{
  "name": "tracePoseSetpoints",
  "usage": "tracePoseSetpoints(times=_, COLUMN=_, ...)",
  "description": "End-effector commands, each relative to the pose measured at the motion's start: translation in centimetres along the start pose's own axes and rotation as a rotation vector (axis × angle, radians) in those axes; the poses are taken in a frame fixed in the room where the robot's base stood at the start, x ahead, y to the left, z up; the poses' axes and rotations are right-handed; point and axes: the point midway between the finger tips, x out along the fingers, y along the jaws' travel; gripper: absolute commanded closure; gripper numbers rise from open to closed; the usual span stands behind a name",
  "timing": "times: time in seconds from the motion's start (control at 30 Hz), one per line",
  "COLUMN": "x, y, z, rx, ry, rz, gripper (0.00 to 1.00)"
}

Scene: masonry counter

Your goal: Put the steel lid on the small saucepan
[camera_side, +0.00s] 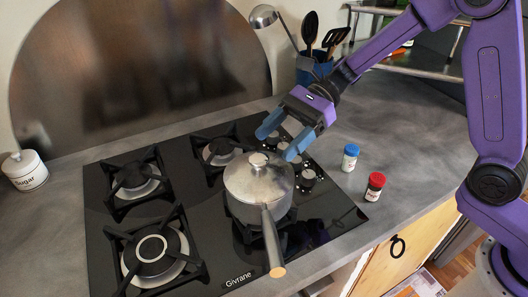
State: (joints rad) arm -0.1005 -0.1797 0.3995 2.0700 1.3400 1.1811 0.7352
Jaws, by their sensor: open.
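The small saucepan (281,215) is a grey metal pan on the front right burner of the black hob. Its long handle (272,240) with a wooden tip points toward the front edge. The steel lid (256,178) with a round knob (258,160) lies on top of the saucepan and looks level. My gripper (279,141) has blue fingers and is open and empty. It is above and slightly behind the lid, with its fingers apart and near the knob in the picture. I cannot tell the exact gap between fingers and lid.
Jars with blue (350,156) and red (375,186) caps stand right of the hob (210,271). A utensil holder (310,69) stands behind my gripper. A white sugar pot (25,170) is at far left. The counter right of the jars is clear.

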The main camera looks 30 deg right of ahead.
Motion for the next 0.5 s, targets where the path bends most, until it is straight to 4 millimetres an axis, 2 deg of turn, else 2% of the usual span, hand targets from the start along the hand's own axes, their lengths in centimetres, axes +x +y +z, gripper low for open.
tracePoseSetpoints(times=0.03, x=-1.3, y=-0.1, z=0.0, rx=-0.002, ry=-0.001, rz=-0.006, gripper=0.28)
tracePoseSetpoints(times=0.3, x=-6.9, y=-0.1, z=0.0, rx=-0.002, ry=-0.001, rz=-0.005, gripper=0.28)
tracePoseSetpoints(times=0.5, x=-9.9, y=-0.1, z=0.0, rx=-0.001, ry=0.0, rz=-0.003, gripper=0.28)
